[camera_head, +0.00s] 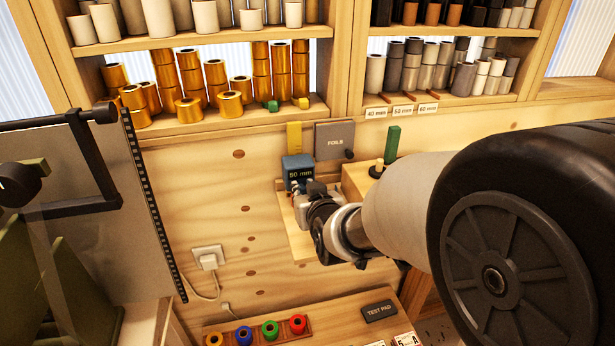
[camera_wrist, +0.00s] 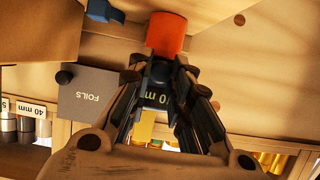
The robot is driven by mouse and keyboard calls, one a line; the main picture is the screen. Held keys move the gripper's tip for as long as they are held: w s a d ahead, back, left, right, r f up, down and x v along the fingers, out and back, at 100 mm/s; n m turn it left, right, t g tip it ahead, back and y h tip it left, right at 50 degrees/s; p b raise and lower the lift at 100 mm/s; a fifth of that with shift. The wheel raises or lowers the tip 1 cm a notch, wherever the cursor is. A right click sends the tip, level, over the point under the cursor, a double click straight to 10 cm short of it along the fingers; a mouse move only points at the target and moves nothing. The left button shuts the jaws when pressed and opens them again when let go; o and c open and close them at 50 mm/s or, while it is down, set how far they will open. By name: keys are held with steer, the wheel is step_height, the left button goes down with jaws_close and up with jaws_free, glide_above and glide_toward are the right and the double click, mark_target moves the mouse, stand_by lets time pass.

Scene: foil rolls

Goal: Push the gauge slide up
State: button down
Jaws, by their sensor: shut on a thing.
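The gauge slide (camera_head: 296,163) is a dark blue block marked "50 mm" on an upright gauge on the wooden wall. A yellow strip (camera_head: 294,138) shows above it. My gripper (camera_head: 301,190) is at the slide's lower front. In the upside-down wrist view, my gripper (camera_wrist: 162,70) is shut on a dark part of the slide, with the fingers on both sides of it. Part of the slide's label (camera_wrist: 157,98) shows between the fingers, and the yellow strip (camera_wrist: 146,126) shows past it. The gripper hides much of the gauge's lower part.
A grey "FOILS" plate (camera_head: 334,141) hangs right beside the gauge. A wooden box edge and a green upright piece (camera_head: 392,144) stand further right. A shelf of gold rolls (camera_head: 231,104) is above. In the wrist view an orange-red cylinder (camera_wrist: 166,33) lies beyond the fingertips.

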mark_target(305, 163)
step_height(305, 163, up, 8)
steer(key=p, duration=0.3)
steer(key=shift+w+r+p, duration=0.1)
steer(key=shift+r+p, duration=0.05)
steer(key=shift+p, duration=0.25)
steer(key=c, duration=1.8)
jaws_free()
steer(key=shift+r, duration=0.1)
steer(key=o, duration=0.4)
steer(key=shift+f, duration=0.2)
steer(key=v, duration=1.2)
steer(key=shift+f, duration=0.15)
